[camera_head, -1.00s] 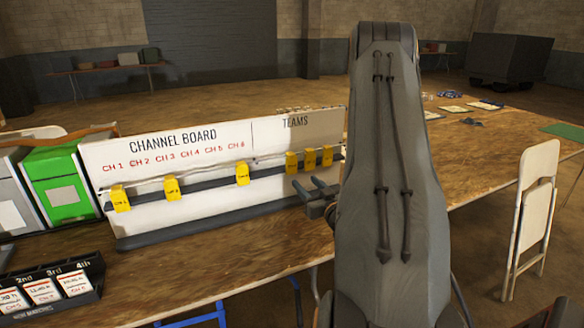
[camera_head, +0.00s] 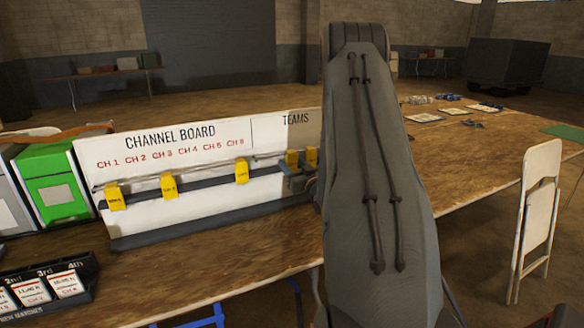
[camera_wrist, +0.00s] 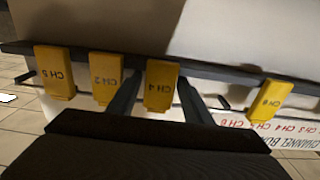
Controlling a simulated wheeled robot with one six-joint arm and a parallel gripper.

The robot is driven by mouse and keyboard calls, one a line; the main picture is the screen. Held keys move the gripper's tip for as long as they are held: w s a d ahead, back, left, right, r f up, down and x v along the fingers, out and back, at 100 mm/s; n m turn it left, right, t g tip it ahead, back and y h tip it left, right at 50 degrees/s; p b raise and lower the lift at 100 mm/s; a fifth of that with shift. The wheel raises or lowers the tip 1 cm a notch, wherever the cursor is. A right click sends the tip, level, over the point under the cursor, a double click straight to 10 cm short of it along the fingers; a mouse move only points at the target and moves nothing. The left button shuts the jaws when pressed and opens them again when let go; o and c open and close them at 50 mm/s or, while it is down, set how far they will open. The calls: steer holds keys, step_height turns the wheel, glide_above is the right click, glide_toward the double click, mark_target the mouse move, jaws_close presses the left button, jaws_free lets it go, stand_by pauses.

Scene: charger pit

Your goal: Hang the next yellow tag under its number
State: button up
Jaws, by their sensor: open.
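The white channel board (camera_head: 215,190) stands on the table, with red CH 1 to CH 6 labels along its left part. Three yellow tags hang there: one below CH 1 (camera_head: 114,197), one about below CH 3 (camera_head: 168,186) and the CH 6 tag (camera_head: 242,172). Under TEAMS hang the CH 4 tag (camera_wrist: 160,88), CH 2 tag (camera_wrist: 105,80) and CH 5 tag (camera_wrist: 56,75); my arm hides part of this group in the head view. My gripper (camera_wrist: 157,76) is open, its fingers either side of the CH 4 tag. I cannot tell whether they touch it.
A dark rail (camera_head: 195,184) runs along the board. A green box (camera_head: 52,187) stands left of the board, and a black card rack (camera_head: 75,285) is at front left. The table in front of the board is clear. A white folding chair (camera_head: 537,215) stands at right.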

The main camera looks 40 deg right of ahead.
steer(key=c, duration=0.8)
steer(key=shift+r, duration=0.1)
steer(key=shift+r, duration=0.1)
steer(key=shift+r+p, duration=0.55)
steer(key=shift+r, duration=0.2)
steer(key=p+v, duration=0.2)
steer(key=v, duration=0.8)
steer(key=shift+p, duration=0.4)
